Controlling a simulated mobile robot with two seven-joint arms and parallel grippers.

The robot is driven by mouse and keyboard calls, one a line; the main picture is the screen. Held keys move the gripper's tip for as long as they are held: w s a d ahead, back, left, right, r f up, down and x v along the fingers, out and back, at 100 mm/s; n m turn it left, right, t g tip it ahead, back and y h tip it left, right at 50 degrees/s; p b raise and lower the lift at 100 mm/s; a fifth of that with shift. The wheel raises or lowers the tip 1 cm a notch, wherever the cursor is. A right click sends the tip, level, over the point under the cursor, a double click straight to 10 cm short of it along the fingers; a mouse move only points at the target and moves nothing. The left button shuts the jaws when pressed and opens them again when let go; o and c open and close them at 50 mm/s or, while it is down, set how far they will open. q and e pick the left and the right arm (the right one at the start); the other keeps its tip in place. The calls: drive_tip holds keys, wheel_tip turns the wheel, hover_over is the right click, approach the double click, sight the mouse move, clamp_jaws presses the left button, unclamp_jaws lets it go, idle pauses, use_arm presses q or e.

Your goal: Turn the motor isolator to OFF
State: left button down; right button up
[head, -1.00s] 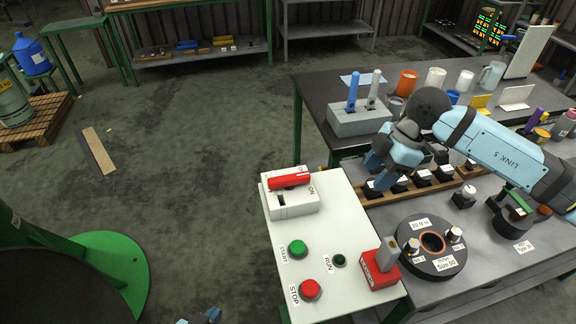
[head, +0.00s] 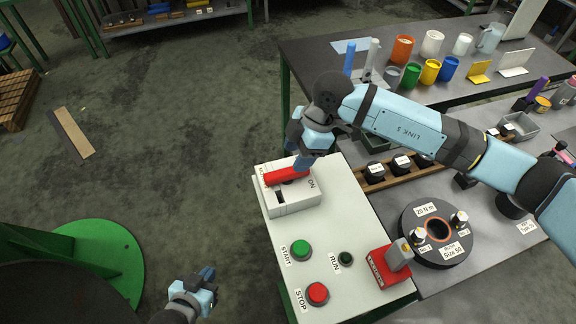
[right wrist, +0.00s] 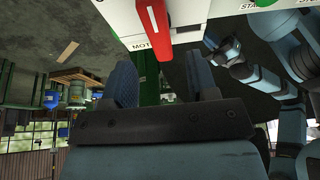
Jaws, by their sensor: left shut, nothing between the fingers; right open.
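The motor isolator is a grey box (head: 296,207) on the back left of the white panel. Its red handle (head: 283,177) lies across the top, with the word ON beside its right end. My right gripper (head: 302,163) is open, just behind the handle's right end and partly covering it. In the right wrist view the handle (right wrist: 154,16) lies ahead of and above the gap between the open fingers (right wrist: 161,78). That gap looks empty. My left gripper (head: 205,286) is shut and empty, low over the floor, left of the panel.
The white panel (head: 345,222) also carries a green START button (head: 301,249), a red STOP button (head: 318,293) and a red block (head: 386,268) with a grey lever. A round black fixture (head: 462,248) stands on the bench to the right. Cups (head: 431,70) stand on the back table.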

sight(288, 171)
drive_tip(key=x, duration=0.6)
drive_tip(key=c, duration=0.9)
